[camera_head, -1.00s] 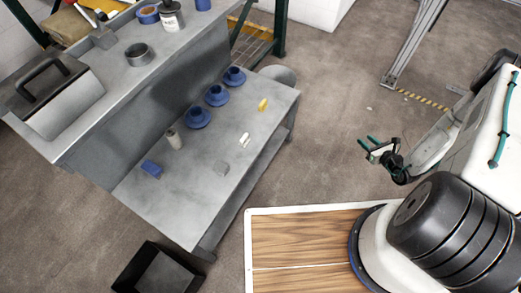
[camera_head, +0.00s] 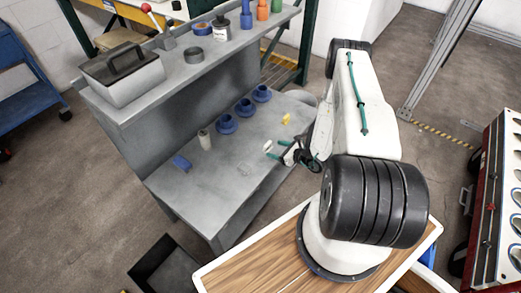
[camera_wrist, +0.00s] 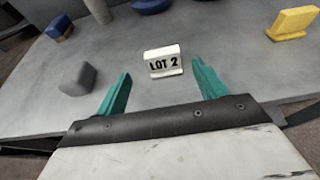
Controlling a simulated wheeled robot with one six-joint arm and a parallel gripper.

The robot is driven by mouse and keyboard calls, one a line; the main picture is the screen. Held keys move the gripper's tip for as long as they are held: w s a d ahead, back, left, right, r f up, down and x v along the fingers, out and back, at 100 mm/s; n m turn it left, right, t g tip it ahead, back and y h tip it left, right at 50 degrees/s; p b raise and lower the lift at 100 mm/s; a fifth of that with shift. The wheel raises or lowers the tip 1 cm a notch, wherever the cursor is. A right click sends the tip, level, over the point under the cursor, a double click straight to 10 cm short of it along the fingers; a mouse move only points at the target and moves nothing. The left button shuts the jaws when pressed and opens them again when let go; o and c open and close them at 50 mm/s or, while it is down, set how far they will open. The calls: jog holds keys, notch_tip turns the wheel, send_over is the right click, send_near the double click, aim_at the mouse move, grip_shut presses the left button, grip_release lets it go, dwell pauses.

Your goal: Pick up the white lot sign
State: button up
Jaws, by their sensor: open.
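The white lot sign (camera_wrist: 163,61) stands on the grey lower shelf of the bench, its face reading "LOT 2" towards the wrist camera. It also shows small in the head view (camera_head: 267,146), partly crowded by my gripper. My gripper (camera_wrist: 161,76) is open, with its two teal fingers spread and nothing between them. The sign lies just beyond the fingertips, roughly centred between them. In the head view my gripper (camera_head: 276,149) hangs over the right side of the shelf.
A grey block (camera_wrist: 77,78) lies left of the sign, and a yellow sign (camera_wrist: 292,23) stands to the right. The upper bench (camera_head: 237,42) rises behind.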

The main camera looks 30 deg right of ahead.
aim_at(269, 146)
jog(key=x, duration=0.6)
jog(key=shift+w+d+r, duration=0.15)
jog(key=shift+d, duration=0.05)
jog(key=c, duration=1.1)
